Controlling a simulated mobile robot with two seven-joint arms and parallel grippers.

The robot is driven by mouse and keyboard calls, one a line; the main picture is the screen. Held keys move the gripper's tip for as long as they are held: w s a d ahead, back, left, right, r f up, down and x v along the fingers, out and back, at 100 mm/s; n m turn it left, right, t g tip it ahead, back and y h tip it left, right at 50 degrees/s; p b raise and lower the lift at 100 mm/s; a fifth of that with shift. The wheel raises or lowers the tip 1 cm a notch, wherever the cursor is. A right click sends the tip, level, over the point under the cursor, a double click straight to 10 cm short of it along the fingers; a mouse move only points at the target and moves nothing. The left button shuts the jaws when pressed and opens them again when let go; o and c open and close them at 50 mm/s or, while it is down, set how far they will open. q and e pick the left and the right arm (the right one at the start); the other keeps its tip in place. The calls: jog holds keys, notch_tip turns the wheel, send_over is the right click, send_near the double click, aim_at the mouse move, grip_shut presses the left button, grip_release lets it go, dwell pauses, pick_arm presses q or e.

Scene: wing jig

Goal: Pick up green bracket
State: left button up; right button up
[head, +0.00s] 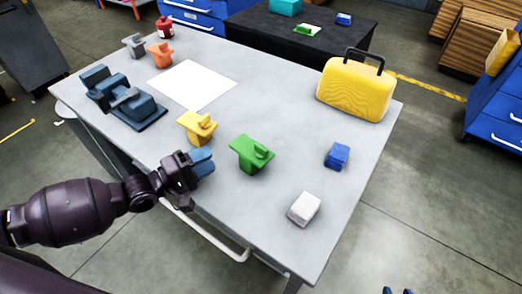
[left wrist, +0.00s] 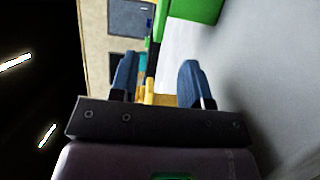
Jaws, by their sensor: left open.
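The green bracket (head: 250,155) stands on the grey table, right of the middle of its near side. My left gripper (head: 204,162) is at the table's near edge, just left of the green bracket and apart from it. In the left wrist view my left gripper (left wrist: 157,78) has its blue fingers spread. A green block-like part (left wrist: 195,10), likely the green bracket, shows at the top, beyond the fingers. Yellow parts (left wrist: 152,97) show in the gap between the fingers; I cannot tell their distance.
A yellow bracket (head: 196,127) stands close behind my left gripper. A blue block (head: 337,156) and a white block (head: 304,209) lie right of the green bracket. A yellow case (head: 355,88), white sheet (head: 192,84) and dark blue fixture (head: 123,99) are farther back.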

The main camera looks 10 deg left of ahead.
aim_at(230, 144)
pick_arm(q)
jog(key=x, duration=0.5)
jog(key=shift+w+d, duration=0.1)
jog(key=shift+w, duration=0.05)
jog(key=x, duration=0.4)
jog(key=shift+w+a, duration=0.3)
jog(key=shift+w, duration=0.15)
jog(key=shift+w+d, duration=0.4)
jog(key=shift+w, duration=0.05)
grip_shut()
